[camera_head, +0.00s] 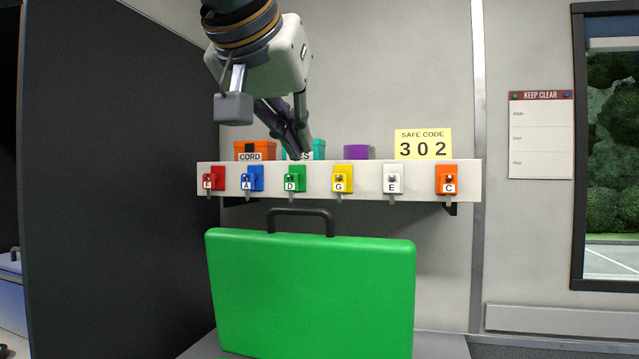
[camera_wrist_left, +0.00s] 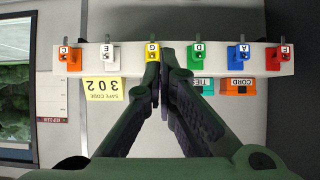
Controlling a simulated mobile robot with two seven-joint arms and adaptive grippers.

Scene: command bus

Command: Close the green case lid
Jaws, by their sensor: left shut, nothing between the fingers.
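The green case lid (camera_head: 312,290) stands upright and open in the head view, with a dark handle (camera_head: 300,215) on its top edge. Only a thin green sliver shows at the bottom edge of the picture, so the rest of the case is out of view. My left gripper (camera_head: 301,155) reaches down from the top, its fingers above and behind the lid, near the shelf and apart from the lid. In the left wrist view its fingers (camera_wrist_left: 158,70) are together and empty. My right gripper is not in view.
A white shelf (camera_head: 365,180) with several coloured lettered tags hangs on the wall behind the lid. Orange (camera_head: 255,150) and purple (camera_head: 356,152) boxes and a yellow safe code card (camera_head: 423,144) stand on it. A dark partition (camera_head: 110,200) bounds the left side.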

